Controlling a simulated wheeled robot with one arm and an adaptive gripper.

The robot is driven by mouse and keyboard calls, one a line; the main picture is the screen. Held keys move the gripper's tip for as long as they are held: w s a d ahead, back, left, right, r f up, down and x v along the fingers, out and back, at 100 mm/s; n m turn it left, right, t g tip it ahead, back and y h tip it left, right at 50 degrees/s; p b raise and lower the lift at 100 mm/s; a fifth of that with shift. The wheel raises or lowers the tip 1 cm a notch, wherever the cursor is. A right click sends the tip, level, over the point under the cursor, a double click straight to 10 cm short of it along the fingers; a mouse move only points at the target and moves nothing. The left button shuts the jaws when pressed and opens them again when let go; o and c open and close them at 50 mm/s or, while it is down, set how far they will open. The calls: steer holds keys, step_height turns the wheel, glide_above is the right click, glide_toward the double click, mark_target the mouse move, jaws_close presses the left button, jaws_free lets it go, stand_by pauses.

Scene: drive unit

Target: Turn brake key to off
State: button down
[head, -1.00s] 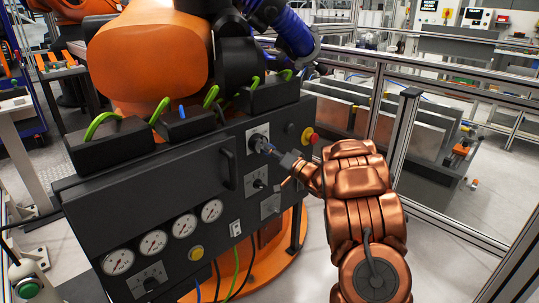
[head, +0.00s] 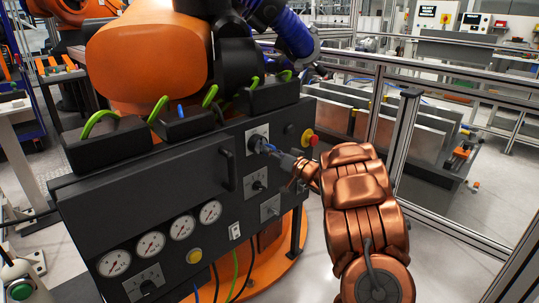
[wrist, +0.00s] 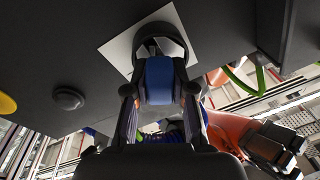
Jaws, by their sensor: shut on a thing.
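The brake key is a blue key piece (wrist: 159,80) in a dark round switch on a white square plate (head: 251,134), high on the right of the black control panel. In the wrist view the plate (wrist: 122,44) is behind the switch and the blue piece lies between my fingers. My gripper (wrist: 160,95) is shut on it from both sides. In the head view my gripper (head: 281,157) reaches the key from the right; the fingers hide part of the key, and its exact setting cannot be read.
A red emergency button (head: 309,137) is just right of the key. Two smaller switches (head: 259,185) (head: 271,208) are below it. A black handle (head: 228,169) stands out on the left. A metal fence post (head: 398,145) rises behind my arm at the right.

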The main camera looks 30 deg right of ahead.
steer(key=shift+n+b, duration=0.8)
steer(key=shift+n, duration=0.8)
steer(key=shift+r, duration=0.1)
steer(key=shift+d, duration=0.1)
steer(key=shift+n+g+y+b, duration=0.3)
steer(key=shift+n+b, duration=0.35)
steer(key=shift+n, duration=0.95)
steer(key=c, duration=0.9)
jaws_free()
